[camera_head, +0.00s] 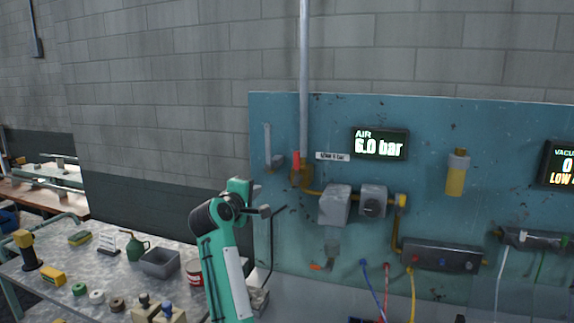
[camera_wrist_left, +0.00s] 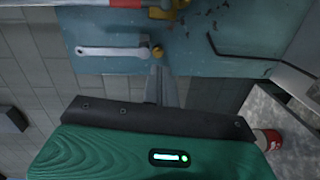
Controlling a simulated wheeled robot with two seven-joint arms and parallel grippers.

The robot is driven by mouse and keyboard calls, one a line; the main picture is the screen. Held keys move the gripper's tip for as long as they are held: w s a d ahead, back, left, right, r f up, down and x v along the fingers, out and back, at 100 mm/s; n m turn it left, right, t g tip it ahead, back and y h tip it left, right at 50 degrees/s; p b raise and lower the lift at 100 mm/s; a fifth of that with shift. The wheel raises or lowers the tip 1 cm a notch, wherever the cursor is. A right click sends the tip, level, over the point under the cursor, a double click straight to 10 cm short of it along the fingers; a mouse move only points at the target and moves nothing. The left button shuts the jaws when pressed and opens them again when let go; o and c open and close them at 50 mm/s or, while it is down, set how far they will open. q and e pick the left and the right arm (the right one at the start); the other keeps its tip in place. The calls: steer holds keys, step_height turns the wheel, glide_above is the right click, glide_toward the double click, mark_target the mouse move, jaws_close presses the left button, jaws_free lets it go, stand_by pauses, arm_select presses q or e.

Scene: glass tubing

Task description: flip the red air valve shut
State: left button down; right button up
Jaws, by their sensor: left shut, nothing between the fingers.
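The red valve handle (camera_head: 296,161) stands upright beside the vertical grey pipe, on a brass valve body (camera_head: 303,179) at the left of the blue panel. In the left wrist view the red handle (camera_wrist_left: 118,3) is cut off by the top edge, with the brass body (camera_wrist_left: 166,9) beside it. My left gripper (camera_head: 264,210) is below and to the left of the valve, apart from it. In the left wrist view its fingers (camera_wrist_left: 161,88) are shut with nothing between them. My right gripper is in neither view.
A wrench (camera_head: 267,145) hangs on the panel (camera_head: 440,115) left of the valve; it also shows in the left wrist view (camera_wrist_left: 108,51). The AIR display (camera_head: 380,144) reads 6.0 bar. Grey regulator blocks (camera_head: 335,204) sit right of my gripper. A cluttered bench (camera_head: 120,265) stands lower left.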

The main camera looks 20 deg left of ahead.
mark_target(298, 165)
arm_select(q)
steer(key=shift+n+t, duration=0.5)
steer(key=r, duration=0.3)
steer(key=w+r, duration=0.1)
steer(key=shift+d+r, duration=0.1)
steer(key=shift+r, duration=0.3)
steer(key=w+d+p, duration=0.5)
steer(key=w+p, duration=0.1)
steer(key=w, duration=0.4)
steer(key=shift+w, duration=0.25)
steer(key=shift+a+f, duration=0.1)
steer(key=shift+a, duration=0.05)
